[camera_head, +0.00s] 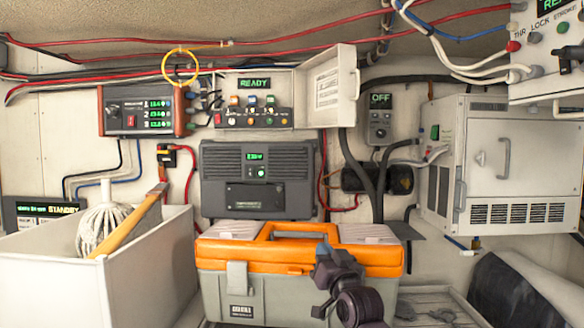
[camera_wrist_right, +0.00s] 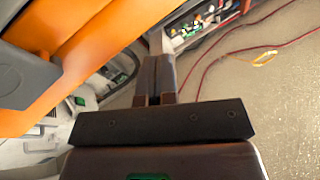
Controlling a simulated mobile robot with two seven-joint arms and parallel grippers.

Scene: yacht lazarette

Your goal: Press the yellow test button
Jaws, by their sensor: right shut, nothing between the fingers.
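A control panel (camera_head: 253,115) with a green READY display is on the back wall, its white cover (camera_head: 331,86) swung open to the right. It carries a row of switches and several small coloured buttons; at this size I cannot tell for sure which is the yellow test button. My right gripper (camera_head: 325,252) is in front of the orange-lidded toolbox, below and right of the panel, apart from it. In the right wrist view its fingers (camera_wrist_right: 157,75) are together and empty, and part of a panel (camera_wrist_right: 190,25) shows beyond them. My left gripper is not in view.
The toolbox (camera_head: 225,256) stands at front centre. A white bin (camera_head: 55,265) with a mop is at left. A dark unit (camera_head: 257,165) sits below the panel. Red cables and a yellow loop (camera_head: 196,68) hang above. A white cabinet (camera_head: 490,165) is at right.

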